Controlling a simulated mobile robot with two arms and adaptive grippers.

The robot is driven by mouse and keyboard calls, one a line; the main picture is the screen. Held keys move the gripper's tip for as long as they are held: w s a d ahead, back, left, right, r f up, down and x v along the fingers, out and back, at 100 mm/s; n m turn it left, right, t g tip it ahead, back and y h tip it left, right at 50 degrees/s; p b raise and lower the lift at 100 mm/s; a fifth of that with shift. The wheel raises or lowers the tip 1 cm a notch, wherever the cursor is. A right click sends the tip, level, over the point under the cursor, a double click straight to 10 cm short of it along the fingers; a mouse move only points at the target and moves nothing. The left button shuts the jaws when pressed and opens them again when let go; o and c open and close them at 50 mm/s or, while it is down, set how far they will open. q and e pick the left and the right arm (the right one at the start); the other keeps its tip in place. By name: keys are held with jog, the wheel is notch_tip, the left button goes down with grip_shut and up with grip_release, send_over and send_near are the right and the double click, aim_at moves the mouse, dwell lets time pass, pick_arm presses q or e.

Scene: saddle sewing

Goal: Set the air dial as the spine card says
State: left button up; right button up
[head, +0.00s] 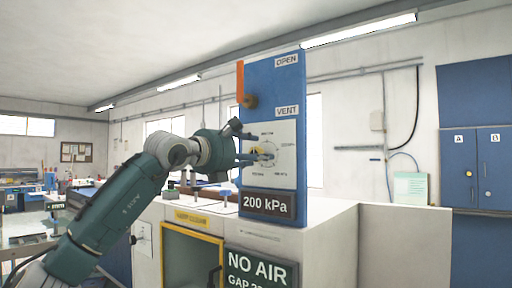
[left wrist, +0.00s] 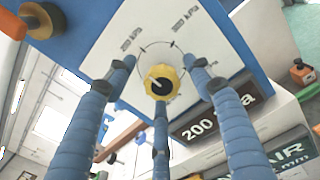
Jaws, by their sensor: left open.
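The air dial has a yellow knob (left wrist: 160,82) with a dark centre, on a white scale plate (head: 283,150) fixed to an upright blue panel (head: 274,75). In the head view the knob is partly behind my left gripper (head: 251,148). In the left wrist view my left gripper (left wrist: 162,78) is open, its three fingers spread around the knob; I cannot tell if they touch it. A pale mark on the knob points to the upper left there. The display (head: 267,205) under the plate reads 200 kPa. I cannot identify the spine card. My right gripper is out of view.
An orange lever (head: 240,82) stands at the panel's left edge near the OPEN and VENT labels. A dark sign (head: 260,270) below reads NO AIR. The panel stands on a white cabinet (head: 330,225). Blue lockers (head: 478,165) marked A and B are at right.

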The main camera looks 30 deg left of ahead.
pick_arm(q)
jog(key=shift+w, duration=0.45)
jog(key=shift+c, duration=0.6)
jog(key=shift+s, duration=0.1)
jog(key=c, duration=1)
